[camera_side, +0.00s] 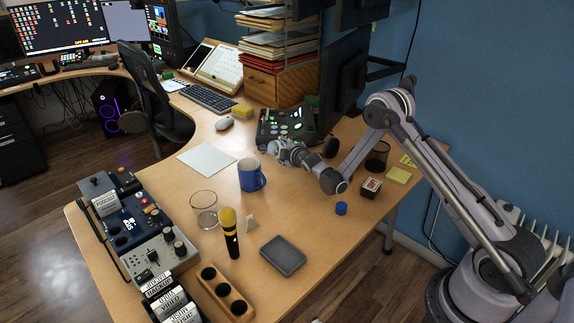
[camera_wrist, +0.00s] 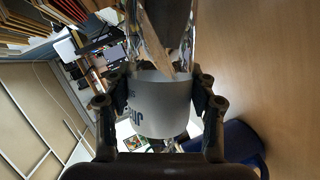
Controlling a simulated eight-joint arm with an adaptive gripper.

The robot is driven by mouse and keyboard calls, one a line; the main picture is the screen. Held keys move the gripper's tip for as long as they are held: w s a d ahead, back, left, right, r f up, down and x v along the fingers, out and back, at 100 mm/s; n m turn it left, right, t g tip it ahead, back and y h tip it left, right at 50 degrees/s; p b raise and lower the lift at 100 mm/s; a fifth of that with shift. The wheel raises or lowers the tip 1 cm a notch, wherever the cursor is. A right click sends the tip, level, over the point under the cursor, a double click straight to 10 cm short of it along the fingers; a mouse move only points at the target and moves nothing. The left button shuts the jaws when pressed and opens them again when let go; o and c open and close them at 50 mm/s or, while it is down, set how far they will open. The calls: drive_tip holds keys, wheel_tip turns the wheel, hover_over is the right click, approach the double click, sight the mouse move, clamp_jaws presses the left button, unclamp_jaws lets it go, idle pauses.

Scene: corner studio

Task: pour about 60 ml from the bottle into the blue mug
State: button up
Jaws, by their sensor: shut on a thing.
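My gripper (camera_side: 290,152) is shut on a clear bottle with a whitish, dark-lettered label (camera_wrist: 158,105); the bottle stands out more in the wrist view than in the side view. The wrist picture is rolled, with the desk on its right, and the bottle looks tipped far over towards its side. The blue mug (camera_side: 251,175) stands upright on the desk, just left of and below my gripper in the side view. It shows dark blue at the lower right of the wrist view (camera_wrist: 238,140). The mug's inside, the bottle's liquid level and any stream cannot be made out.
An empty-looking glass (camera_side: 203,208) and a yellow-topped microphone (camera_side: 230,235) stand near the mug. A grey tray (camera_side: 283,255), a blue cap-like piece (camera_side: 341,208) and a small box (camera_side: 371,187) lie nearer. A lit console (camera_side: 285,127) sits behind my gripper.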

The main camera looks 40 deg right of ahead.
sight(274, 149)
idle(0.9)
drive_tip(key=shift+a+f, duration=0.1)
drive_tip(key=shift+f, duration=0.25)
drive_tip(key=a+r+m+y, duration=0.1)
drive_tip(key=m+y+b, duration=0.1)
drive_tip(key=shift+w+a+r+m, duration=0.1)
drive_tip(key=shift+a+r+m, duration=0.25)
drive_tip(key=shift+a+m, duration=0.05)
drive_tip(key=shift+a+r+m+y+b, duration=0.3)
drive_tip(key=shift+a+m+y, duration=0.1)
drive_tip(key=shift+m+y, duration=0.25)
drive_tip(key=shift+r+m+y+b, duration=0.15)
drive_tip(key=shift+m+y+b, duration=0.25)
drive_tip(key=shift+m+y, duration=0.45)
drive_tip(key=shift+a+m+y+b, duration=0.2)
drive_tip(key=shift+m+y+b, duration=0.15)
drive_tip(key=shift+m+y, duration=0.25)
drive_tip(key=shift+a+m+y+b, duration=0.2)
drive_tip(key=shift+m+y+b, duration=0.15)
drive_tip(key=shift+m+y, duration=0.25)
idle(0.5)
